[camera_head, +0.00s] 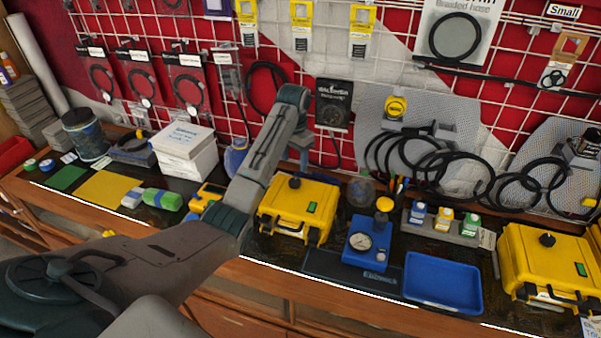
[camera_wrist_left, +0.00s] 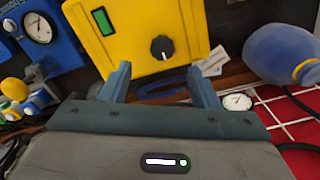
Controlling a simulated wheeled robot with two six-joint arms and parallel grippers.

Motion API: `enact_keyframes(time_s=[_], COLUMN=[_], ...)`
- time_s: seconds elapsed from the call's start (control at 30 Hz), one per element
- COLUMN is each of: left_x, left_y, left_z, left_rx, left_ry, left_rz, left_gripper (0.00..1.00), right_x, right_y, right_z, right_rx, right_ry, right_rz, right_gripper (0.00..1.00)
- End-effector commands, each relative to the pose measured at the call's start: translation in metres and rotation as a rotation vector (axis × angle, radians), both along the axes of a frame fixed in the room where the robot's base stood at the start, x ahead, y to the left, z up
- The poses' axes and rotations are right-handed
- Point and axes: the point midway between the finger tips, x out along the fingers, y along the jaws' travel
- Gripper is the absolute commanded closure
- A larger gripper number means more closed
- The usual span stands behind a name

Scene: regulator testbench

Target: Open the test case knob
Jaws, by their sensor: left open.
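The yellow test case (camera_head: 284,217) stands closed on the bench, with a black round knob (camera_head: 294,183) and a green display on its top. In the left wrist view the case (camera_wrist_left: 130,30) fills the upper middle, and its knob (camera_wrist_left: 162,47) shows a white pointer mark. My left gripper (camera_head: 303,163) points down just behind and above the case in the head view. In the left wrist view my left gripper (camera_wrist_left: 159,68) is open and empty, its two fingers spread to either side of the knob, which looks untouched. My right gripper is not in view.
A blue gauge unit (camera_head: 366,245) and a blue tray (camera_head: 443,280) stand to the right of the case. A second yellow case (camera_head: 552,268) with a knob is at the far right. A blue round object (camera_wrist_left: 280,52) lies near the gripper. Hoses hang on the wall grid behind.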

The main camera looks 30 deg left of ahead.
Motion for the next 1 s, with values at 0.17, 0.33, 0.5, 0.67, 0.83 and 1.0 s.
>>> enact_keyframes(time_s=[0.17, 0.33, 0.5, 0.67, 0.83, 1.0], left_x=[0.008, 0.008, 0.007, 0.007, 0.008, 0.007], left_y=[0.006, 0.006, 0.005, 0.005, 0.005, 0.005], left_z=[0.012, -0.004, -0.023, -0.054, -0.079, -0.091], left_rx=[-0.015, -0.016, -0.016, -0.016, -0.015, -0.015], left_ry=[0.010, 0.011, 0.015, 0.014, 0.012, 0.010], left_rz=[0.002, 0.002, 0.002, 0.003, 0.002, 0.001], left_gripper=[0.44, 0.44, 0.44, 0.44, 0.44, 0.44], right_x=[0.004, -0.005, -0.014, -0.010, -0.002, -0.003], right_y=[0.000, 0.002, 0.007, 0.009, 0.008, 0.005], right_z=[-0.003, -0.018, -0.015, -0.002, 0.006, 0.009], right_rx=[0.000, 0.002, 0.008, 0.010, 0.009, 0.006], right_ry=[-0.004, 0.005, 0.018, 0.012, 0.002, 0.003], right_rz=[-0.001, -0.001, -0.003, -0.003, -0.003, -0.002], right_gripper=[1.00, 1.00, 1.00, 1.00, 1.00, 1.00])
